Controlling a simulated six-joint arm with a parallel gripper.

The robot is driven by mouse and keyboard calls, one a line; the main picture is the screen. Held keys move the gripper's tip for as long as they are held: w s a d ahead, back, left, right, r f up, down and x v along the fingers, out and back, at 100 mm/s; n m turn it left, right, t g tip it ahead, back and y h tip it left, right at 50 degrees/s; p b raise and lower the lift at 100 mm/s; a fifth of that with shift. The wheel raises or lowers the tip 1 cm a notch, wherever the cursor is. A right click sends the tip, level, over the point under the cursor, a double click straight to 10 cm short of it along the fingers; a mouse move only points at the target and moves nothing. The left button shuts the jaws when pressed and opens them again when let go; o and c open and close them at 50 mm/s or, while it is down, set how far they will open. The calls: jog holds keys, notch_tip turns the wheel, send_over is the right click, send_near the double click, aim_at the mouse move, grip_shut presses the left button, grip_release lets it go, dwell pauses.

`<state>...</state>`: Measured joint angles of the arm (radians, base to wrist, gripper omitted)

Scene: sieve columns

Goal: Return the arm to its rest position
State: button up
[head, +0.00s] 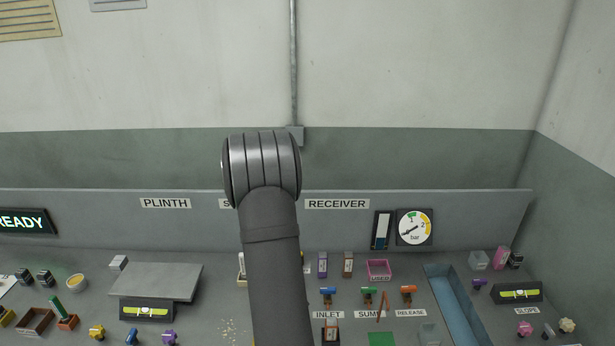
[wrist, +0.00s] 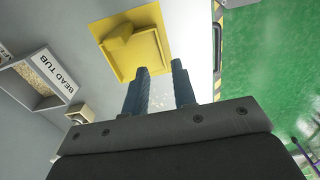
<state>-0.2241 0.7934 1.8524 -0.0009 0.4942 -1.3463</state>
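My arm (head: 272,250) rises from the bottom middle of the head view and bends at a grey joint (head: 262,168) in front of the back panel. My gripper is hidden behind the arm or out of frame in the head view. In the wrist view my gripper (wrist: 161,72) shows two dark fingers with a gap between them.
The wrist view shows a bead tub (wrist: 38,75) at left and a green surface (wrist: 262,70) at right. In the head view a grey plinth (head: 158,281), colored valves (head: 369,293), a pressure gauge (head: 414,227) and a blue channel (head: 455,305) occupy the bench. The space above the panel is clear.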

notch_tip(320, 180, down, 9)
jog(key=shift+f, duration=0.1)
notch_tip(320, 180, up, 11)
jog(key=w+d+r+m, duration=0.2)
jog(key=w+d+m, duration=0.4)
jog(key=m, duration=1.1)
jog(key=d, duration=0.3)
jog(key=shift+w+m, duration=0.2)
jog(key=shift+m, duration=0.1)
